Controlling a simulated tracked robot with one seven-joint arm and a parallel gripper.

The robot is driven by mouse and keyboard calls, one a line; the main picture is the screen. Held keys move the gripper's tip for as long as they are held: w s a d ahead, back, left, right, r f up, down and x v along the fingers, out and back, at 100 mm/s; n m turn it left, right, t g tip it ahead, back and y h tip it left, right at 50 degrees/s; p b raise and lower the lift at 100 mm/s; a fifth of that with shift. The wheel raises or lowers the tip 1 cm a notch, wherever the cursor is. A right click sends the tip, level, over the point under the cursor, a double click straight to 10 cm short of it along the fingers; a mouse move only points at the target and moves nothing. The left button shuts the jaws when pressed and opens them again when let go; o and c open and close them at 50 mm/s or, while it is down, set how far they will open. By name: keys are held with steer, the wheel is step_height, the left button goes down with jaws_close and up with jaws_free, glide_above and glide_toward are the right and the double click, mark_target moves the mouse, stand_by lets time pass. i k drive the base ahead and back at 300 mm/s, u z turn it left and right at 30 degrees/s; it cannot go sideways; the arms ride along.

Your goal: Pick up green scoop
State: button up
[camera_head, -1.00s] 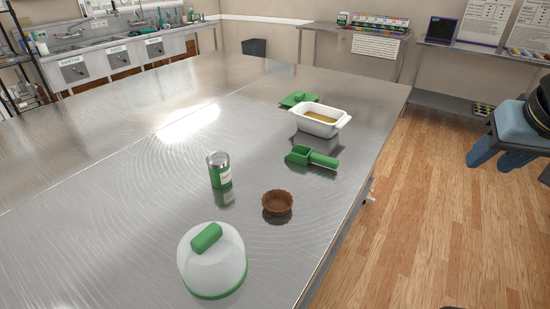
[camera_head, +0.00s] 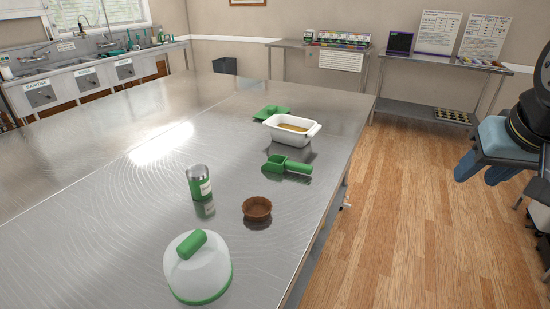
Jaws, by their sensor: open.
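The green scoop (camera_head: 288,165) lies on the metal table, its bowl to the left and its handle pointing right toward the table's right edge. It is in front of a white rectangular dish and behind a small brown bowl. My gripper (camera_head: 479,173) shows at the right edge of the view, blue with a black ring above it. Its two blue fingers are apart, pointing down, and nothing shows between them. It is over the wooden floor side, well to the right of the scoop and apart from it.
The white dish (camera_head: 304,130) with brownish contents is behind the scoop, a green lid-like piece (camera_head: 272,112) beyond it. A brown bowl (camera_head: 257,208), a green can (camera_head: 199,184) and a white dome with green handle (camera_head: 212,278) stand nearer. The table's left side is clear.

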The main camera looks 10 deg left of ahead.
mark_target(288, 166)
steer(key=i, duration=0.9)
steer(key=u, duration=0.2)
steer(key=k, duration=0.9)
steer(key=z, duration=0.2)
steer(key=i, duration=0.85)
steer(key=u, duration=0.1)
